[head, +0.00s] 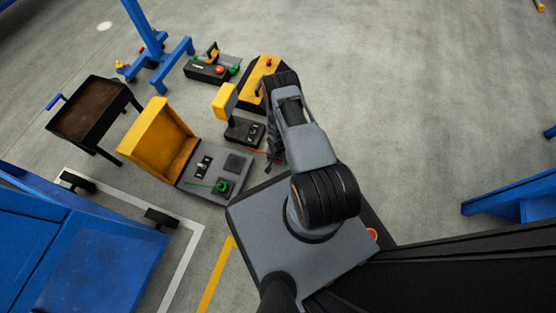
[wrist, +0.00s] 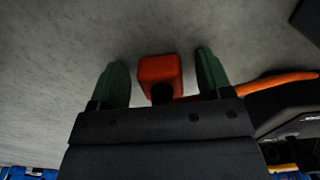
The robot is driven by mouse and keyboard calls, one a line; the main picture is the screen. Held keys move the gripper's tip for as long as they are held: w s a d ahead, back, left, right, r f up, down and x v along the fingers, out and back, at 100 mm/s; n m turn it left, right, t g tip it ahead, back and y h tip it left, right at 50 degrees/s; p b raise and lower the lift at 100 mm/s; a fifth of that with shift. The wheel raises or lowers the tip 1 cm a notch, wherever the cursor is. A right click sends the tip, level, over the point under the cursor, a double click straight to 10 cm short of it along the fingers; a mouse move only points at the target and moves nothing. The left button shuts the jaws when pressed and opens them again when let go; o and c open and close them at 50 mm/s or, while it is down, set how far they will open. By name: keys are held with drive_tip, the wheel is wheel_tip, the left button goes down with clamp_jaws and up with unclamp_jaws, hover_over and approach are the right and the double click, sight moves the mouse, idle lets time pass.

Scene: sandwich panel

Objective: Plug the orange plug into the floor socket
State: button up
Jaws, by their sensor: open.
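The orange plug (wrist: 160,72) is a blocky piece in the wrist view, standing between the two green fingertips of my gripper (wrist: 162,78). The jaws are open, with a gap on each side of the plug. Its orange cable (wrist: 282,83) runs off to the right. In the head view my gripper (head: 272,158) is low beside the grey floor plate; the plug is not clear there, but a thin orange line (head: 258,152) shows. A floor box with a raised yellow lid (head: 160,140) has a grey plate (head: 205,180) with dark sockets and a green plug (head: 222,186).
A smaller dark unit (head: 245,131) with a yellow flap stands beside my arm. A box with red and green buttons (head: 207,72) and a yellow case (head: 262,75) lie behind. A black cart (head: 95,110) and blue stand (head: 155,50) are left. Floor at upper right is clear.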

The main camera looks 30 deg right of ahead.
drive_tip(key=c, duration=1)
drive_tip(key=shift+o, duration=0.2)
drive_tip(key=shift+r, duration=0.15)
